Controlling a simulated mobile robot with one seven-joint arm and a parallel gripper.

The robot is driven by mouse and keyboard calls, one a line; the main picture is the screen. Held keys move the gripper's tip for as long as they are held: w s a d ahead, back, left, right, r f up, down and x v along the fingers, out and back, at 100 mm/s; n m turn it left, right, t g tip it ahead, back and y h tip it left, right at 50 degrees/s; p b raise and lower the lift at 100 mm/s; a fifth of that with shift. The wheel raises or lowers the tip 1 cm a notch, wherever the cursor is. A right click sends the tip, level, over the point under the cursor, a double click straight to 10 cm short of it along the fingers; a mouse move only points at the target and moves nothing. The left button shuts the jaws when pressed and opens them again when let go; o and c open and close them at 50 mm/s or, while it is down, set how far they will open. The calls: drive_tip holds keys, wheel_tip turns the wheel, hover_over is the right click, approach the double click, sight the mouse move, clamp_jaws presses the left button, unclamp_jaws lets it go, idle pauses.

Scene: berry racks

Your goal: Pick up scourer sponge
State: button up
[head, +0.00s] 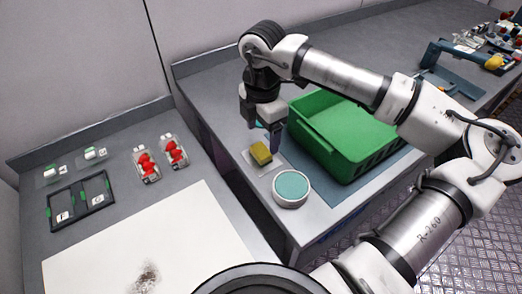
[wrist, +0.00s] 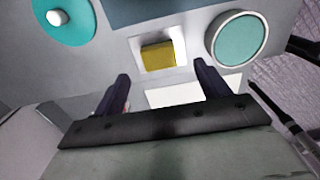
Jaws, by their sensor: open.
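The scourer sponge (head: 261,152) is a small yellow block with a darker olive top, lying on a white tray (head: 252,167) on the grey counter. In the wrist view the sponge (wrist: 158,54) lies ahead of the fingertips, about midway between them, inside the rim of the white tray (wrist: 137,43). My gripper (head: 262,137) is above the counter, just behind and over the sponge in the head view. In the wrist view my gripper (wrist: 163,72) has its two dark fingers wide apart, with nothing between them. The sponge is apart from both fingers.
A round tub with a teal top (head: 291,187) stands right beside the tray. A green crate (head: 330,160) stands behind it to the right. A teal disc with a white knob (wrist: 74,28) shows in the wrist view. Red berry packs (head: 146,163) lie on the left counter.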

sight(261, 150)
drive_tip(key=shift+a+f+p, duration=0.1)
drive_tip(key=shift+f+p, duration=0.4)
drive_tip(key=shift+f, duration=0.1)
drive_tip(key=shift+f+p, duration=0.7)
drive_tip(key=shift+f, duration=1.4)
drive_tip(key=shift+c, duration=0.4)
drive_tip(key=c, duration=1)
